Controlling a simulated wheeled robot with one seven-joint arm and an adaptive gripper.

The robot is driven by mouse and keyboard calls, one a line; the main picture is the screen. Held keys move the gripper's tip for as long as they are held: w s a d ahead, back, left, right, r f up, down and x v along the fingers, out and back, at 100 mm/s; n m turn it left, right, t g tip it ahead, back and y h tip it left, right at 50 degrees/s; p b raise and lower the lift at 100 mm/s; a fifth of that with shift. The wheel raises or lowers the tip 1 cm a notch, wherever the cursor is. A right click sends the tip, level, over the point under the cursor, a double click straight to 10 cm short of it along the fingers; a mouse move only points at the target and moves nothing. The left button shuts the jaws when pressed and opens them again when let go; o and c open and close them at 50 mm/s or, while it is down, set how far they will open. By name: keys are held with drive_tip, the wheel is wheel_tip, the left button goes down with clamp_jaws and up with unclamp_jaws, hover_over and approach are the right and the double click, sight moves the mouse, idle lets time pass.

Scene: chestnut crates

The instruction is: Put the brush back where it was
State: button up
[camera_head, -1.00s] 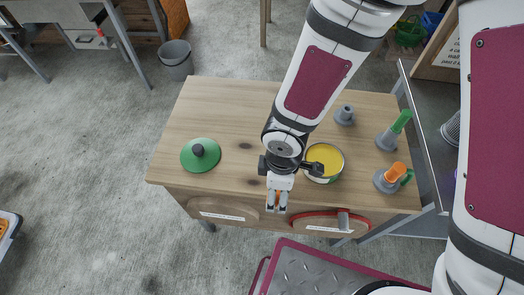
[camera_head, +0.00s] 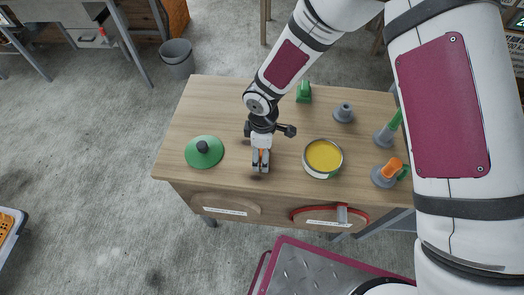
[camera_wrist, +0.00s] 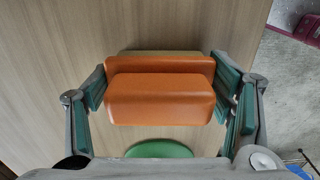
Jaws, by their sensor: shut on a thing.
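My gripper (camera_head: 260,168) is shut on an orange brush (camera_wrist: 160,98), low over the tabletop between the green lid and the yellow can. In the wrist view its blocky orange body sits between the two finger pads, with a tan strip behind it. In the head view only a bit of orange shows between the fingers. Whether it touches the table is unclear. Grey holders stand at the right: an empty one (camera_head: 344,113), one with a green handle (camera_head: 384,136) and one with an orange piece (camera_head: 384,177).
A green lid (camera_head: 204,152) with a dark knob lies left of my gripper. An open can of yellow contents (camera_head: 323,158) stands close on its right. A green object (camera_head: 304,92) stands near the table's back. The wooden tabletop (camera_head: 212,108) is clear at the back left.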

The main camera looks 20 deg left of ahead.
drive_tip(key=o, duration=1)
drive_tip(key=shift+f, duration=0.1)
wheel_tip(320, 180, up, 12)
drive_tip(key=shift+r+b, duration=0.1)
drive_tip(key=shift+b, duration=0.4)
